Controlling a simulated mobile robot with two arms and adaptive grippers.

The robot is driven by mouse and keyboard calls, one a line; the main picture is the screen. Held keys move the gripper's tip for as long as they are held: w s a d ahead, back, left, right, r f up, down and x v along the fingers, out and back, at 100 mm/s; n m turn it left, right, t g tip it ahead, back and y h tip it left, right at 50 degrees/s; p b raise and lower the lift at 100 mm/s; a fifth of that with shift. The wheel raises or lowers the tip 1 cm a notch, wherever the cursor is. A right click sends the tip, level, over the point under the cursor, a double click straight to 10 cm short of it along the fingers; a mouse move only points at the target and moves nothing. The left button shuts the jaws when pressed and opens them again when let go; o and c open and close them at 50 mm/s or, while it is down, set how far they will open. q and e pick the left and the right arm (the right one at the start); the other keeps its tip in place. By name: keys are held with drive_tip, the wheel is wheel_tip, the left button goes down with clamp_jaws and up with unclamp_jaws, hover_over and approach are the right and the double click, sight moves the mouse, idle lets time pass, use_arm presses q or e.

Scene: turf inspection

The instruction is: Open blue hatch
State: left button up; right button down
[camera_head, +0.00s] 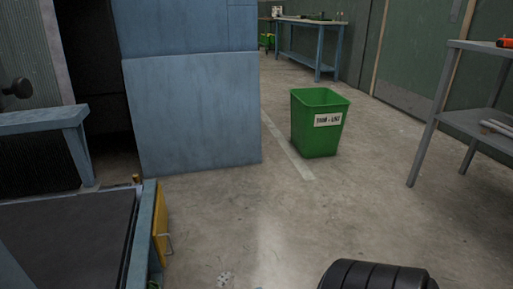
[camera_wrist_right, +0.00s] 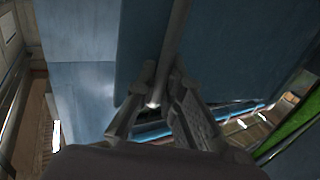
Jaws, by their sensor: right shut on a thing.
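A large blue panelled body (camera_head: 195,115) stands in the upper left of the head view. I cannot tell which of its panels is the hatch. Blue panels also fill the upper part of the right wrist view (camera_wrist_right: 235,45). There my right gripper (camera_wrist_right: 160,88) is shut on a thin grey bar-like edge (camera_wrist_right: 177,35) that runs up beside a blue panel. The fingers hide the gripped part. The right gripper is outside the head view. My left gripper shows in neither view.
A green bin (camera_head: 318,130) stands on the concrete floor right of the blue body. A grey shelf (camera_head: 470,110) is at the right. A blue-framed machine with a black top (camera_head: 65,235) fills the lower left. The middle floor is clear.

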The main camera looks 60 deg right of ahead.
drive_tip(key=c, duration=1.7)
unclamp_jaws()
drive_tip(key=shift+r, duration=5)
